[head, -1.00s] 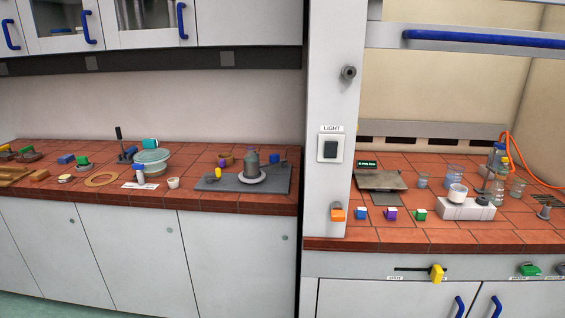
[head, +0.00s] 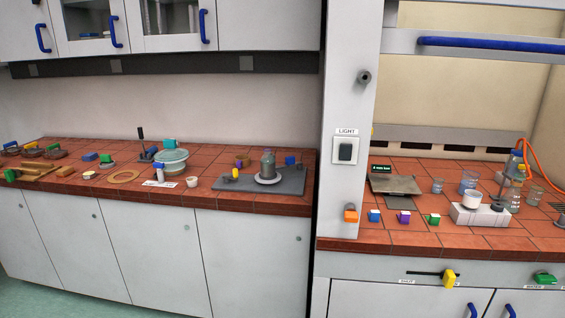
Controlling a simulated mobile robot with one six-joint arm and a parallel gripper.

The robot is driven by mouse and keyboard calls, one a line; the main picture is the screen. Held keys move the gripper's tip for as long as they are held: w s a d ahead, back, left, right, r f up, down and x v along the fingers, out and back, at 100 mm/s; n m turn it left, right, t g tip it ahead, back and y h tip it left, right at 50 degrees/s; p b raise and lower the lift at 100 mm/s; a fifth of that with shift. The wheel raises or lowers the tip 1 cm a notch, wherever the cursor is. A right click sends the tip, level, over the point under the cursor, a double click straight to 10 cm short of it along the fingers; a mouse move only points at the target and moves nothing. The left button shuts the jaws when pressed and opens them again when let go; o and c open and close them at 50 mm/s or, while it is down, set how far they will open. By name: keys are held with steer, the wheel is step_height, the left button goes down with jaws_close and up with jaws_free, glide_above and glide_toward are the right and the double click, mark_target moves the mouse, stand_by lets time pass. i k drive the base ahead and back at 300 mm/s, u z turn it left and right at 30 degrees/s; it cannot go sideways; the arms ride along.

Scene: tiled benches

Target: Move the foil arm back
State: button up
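I cannot pick out the foil arm for certain at this distance. A dark grey plate (head: 222,186) lies near the right end of the left bench. On it a bottle (head: 268,164) stands upright on a pale round disc (head: 268,179). A small yellow piece (head: 235,173) sits on the plate to the left of the bottle. A blue piece (head: 290,160) shows to the right of the bottle, at the plate's back edge. My gripper is not in view.
A lidded bowl (head: 171,162), a white cup (head: 192,182) and a ring (head: 125,177) stand on the left bench. A white post (head: 347,110) separates it from the hood bench with glassware and a white block (head: 478,214). Floor (head: 45,290) is clear at lower left.

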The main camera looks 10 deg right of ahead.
mark_target(290, 160)
steer(key=u, duration=0.05)
steer(key=i, duration=0.95)
steer(key=z, duration=0.25)
steer(key=k, duration=0.55)
steer(key=u, duration=1.25)
